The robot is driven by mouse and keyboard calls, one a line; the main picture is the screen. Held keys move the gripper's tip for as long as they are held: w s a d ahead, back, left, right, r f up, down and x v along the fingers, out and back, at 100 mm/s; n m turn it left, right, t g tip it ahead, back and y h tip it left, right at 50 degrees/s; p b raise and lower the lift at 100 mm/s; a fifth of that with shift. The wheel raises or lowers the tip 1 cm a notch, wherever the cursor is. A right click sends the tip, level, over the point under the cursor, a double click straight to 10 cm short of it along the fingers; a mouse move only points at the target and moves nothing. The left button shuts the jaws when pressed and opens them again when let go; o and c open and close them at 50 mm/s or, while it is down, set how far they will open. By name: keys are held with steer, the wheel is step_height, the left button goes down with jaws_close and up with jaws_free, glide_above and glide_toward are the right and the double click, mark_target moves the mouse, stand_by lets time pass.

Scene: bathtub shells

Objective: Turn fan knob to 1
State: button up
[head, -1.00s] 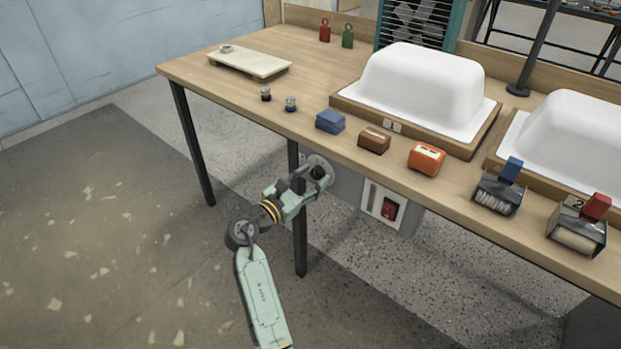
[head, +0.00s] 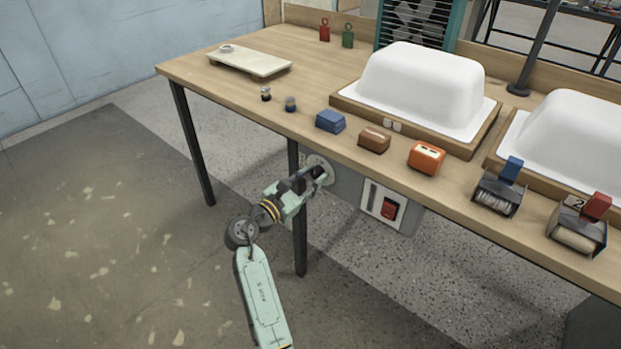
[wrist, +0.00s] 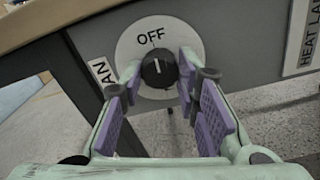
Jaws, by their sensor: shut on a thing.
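The fan knob (wrist: 158,68) is a black round knob on a white round dial plate (wrist: 195,50) fixed to the grey panel under the table edge. Its white mark points up toward the word OFF. A partly hidden label ending in "AN" (wrist: 103,72) is left of the dial. My gripper (wrist: 158,78) has its purple-padded fingers on the left and right sides of the knob, shut on it. In the head view my gripper (head: 319,177) is at the dial plate (head: 317,162) and mostly hides the knob.
A red rocker switch (head: 389,209) sits on a white plate right of the dial, beside a "HEAT LA" label (wrist: 304,38). A black table leg (head: 299,240) stands just below my wrist.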

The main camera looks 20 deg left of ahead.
steer(key=m+b, duration=0.1)
steer(key=m, duration=0.3)
steer(key=shift+f, duration=0.1)
steer(key=m+b, duration=0.2)
steer(key=m, duration=0.2)
steer(key=m+b, duration=0.4)
steer(key=m, duration=0.1)
steer(key=shift+f+m, duration=0.1)
steer(key=shift+m, duration=0.3)
steer(key=shift+m+b, duration=1.1)
steer(key=shift+m, duration=0.4)
steer(key=o, duration=1.2)
steer(key=shift+r, duration=0.2)
steer(key=shift+c, duration=0.2)
